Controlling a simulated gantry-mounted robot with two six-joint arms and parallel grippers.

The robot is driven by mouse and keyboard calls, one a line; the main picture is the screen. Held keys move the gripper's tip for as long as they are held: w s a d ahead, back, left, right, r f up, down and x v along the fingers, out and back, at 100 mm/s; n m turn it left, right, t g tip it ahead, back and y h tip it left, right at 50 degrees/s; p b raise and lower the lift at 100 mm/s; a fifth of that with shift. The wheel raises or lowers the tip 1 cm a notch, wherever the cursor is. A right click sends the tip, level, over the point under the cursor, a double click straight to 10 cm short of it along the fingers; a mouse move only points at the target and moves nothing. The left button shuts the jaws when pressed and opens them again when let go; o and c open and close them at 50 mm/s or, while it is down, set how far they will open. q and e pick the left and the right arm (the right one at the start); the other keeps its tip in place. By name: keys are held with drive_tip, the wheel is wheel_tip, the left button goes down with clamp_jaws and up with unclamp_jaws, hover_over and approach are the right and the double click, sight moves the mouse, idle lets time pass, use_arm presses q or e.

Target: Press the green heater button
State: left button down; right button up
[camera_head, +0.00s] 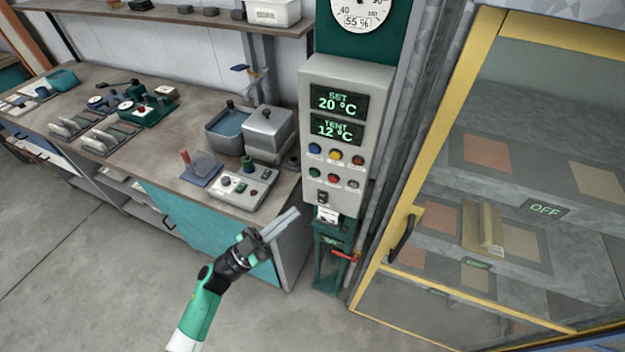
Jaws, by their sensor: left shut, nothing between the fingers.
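The grey control panel (376,85) stands upright in the middle of the head view. Its displays read SET 20 °C and TENT 12 °C. Below them are two rows of buttons. The green button (314,173) is at the left of the lower row, beside a red button (333,178) and a grey one (352,184). The upper row has blue, yellow and red buttons. My left gripper (293,214) is shut and empty, below and left of the green button in the picture, and appears apart from the panel. My right gripper is not in view.
A workbench (150,170) with several instruments runs along the left. A glass-fronted cabinet with a yellow frame (435,145) and an OFF label stands at the right. A red-handled valve (345,255) is below the panel. Open floor (80,270) lies at the lower left.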

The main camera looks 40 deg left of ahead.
use_arm(q)
drive_tip(key=shift+w, duration=0.15)
drive_tip(key=b, duration=0.5)
approach(314, 173)
drive_tip(key=w+d+r, duration=0.3)
drive_tip(key=d, duration=0.1)
drive_tip(key=shift+w+a+r+b, duration=0.1)
drive_tip(key=shift+w+a+b, duration=0.25)
drive_tip(key=shift+w, duration=0.25)
drive_tip(key=shift+a, duration=0.1)
idle(1.0)
drive_tip(key=shift+w+a, duration=0.1)
drive_tip(key=shift+w, duration=0.3)
